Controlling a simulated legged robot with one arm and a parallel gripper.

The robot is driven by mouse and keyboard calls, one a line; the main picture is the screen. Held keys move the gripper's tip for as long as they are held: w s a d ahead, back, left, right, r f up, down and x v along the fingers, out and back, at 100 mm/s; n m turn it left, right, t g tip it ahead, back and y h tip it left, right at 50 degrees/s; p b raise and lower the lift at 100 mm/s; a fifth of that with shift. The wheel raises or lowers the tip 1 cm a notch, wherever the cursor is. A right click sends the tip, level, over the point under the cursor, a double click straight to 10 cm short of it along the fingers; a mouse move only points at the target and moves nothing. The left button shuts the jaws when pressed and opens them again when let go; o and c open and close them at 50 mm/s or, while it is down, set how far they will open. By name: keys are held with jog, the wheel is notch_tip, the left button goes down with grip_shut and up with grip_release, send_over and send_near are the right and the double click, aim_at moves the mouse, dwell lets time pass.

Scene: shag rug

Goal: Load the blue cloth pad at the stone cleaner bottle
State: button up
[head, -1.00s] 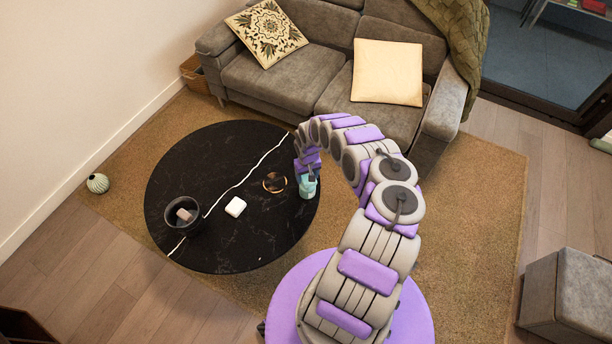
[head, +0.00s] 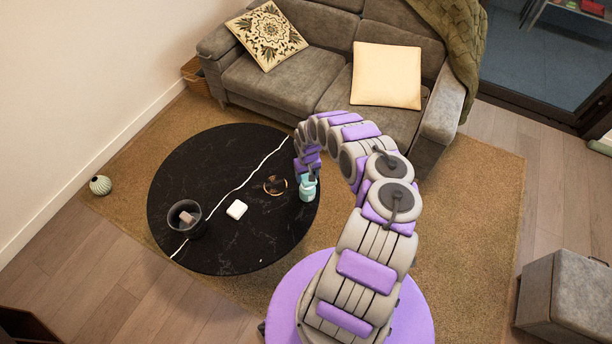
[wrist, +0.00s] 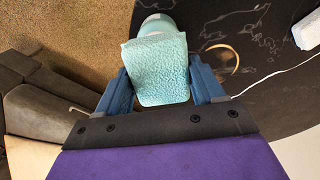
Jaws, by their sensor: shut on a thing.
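My gripper (wrist: 160,95) is shut on the blue cloth pad (wrist: 158,70), a light teal textured block held between its two blue fingers in the wrist view. The stone cleaner bottle (wrist: 157,25) shows just beyond the pad, a rounded teal shape mostly hidden by it. Whether pad and bottle touch cannot be told. In the head view my gripper (head: 306,172) is over the right edge of the black round table, right above the teal bottle (head: 307,190). The pad is hard to tell apart from the bottle there.
The black marble table (head: 215,165) holds a dark bowl (head: 184,218) with a brownish block (head: 187,217) in it, a white block (head: 236,209) and a gold-rimmed round item (head: 275,185). A grey sofa (head: 285,80) stands behind. The table's far left is clear.

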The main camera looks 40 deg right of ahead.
aim_at(307, 175)
jog(key=shift+r+p, duration=1.75)
jog(key=shift+r, duration=0.3)
